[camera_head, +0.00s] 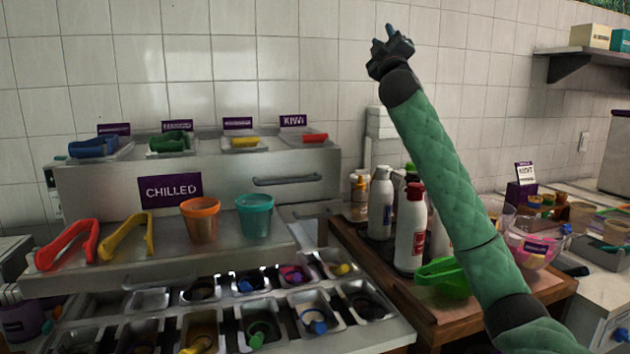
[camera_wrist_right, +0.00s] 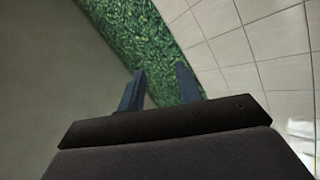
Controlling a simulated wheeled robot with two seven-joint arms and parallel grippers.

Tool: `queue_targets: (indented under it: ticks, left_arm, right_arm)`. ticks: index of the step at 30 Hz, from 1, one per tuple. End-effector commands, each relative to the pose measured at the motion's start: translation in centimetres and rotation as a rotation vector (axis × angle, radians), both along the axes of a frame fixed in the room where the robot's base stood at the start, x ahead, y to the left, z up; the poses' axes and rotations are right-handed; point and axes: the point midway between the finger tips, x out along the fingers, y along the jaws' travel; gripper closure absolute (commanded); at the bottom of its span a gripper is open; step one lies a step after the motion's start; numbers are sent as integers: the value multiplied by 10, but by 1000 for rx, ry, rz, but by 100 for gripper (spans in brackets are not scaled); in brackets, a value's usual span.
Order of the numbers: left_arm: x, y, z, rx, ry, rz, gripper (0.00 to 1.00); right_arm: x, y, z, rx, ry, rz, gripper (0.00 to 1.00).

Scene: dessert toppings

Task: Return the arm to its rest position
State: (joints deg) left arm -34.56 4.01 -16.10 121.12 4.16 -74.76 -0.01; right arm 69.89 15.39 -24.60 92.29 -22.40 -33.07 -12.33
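My right arm, in a green quilted sleeve, rises from the lower right of the head view. Its gripper (camera_head: 391,43) is high in front of the tiled wall, pointing up and away from the counter. In the right wrist view the two blue-grey fingers (camera_wrist_right: 160,92) stand apart with nothing between them. My left gripper is in neither view.
A steel chilled station (camera_head: 100,192) with tongs and cups fills the left. White bottles (camera_head: 411,228) and a green item (camera_head: 443,279) stand on a wooden board close to my right arm. A clear bowl (camera_head: 533,241) is to its right. A shelf (camera_head: 580,53) hangs upper right.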

Motion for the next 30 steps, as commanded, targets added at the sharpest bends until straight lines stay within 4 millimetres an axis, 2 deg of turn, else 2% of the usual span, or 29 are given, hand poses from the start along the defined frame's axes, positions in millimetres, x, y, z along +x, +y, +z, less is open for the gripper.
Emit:
queue_targets:
  ticks: [5,9,18,24,30]
  left_arm:
    - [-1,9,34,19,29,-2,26]
    - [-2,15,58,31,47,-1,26]
    - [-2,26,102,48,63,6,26]
    - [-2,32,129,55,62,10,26]
    - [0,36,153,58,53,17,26]
  right_arm:
    - [-16,-3,-75,238,240,39,66]
    - [-33,-1,-148,387,432,59,66]
    - [-83,7,-292,576,771,68,66]
    - [-126,13,-375,645,956,66,66]
    - [-173,18,-446,686,1109,68,66]
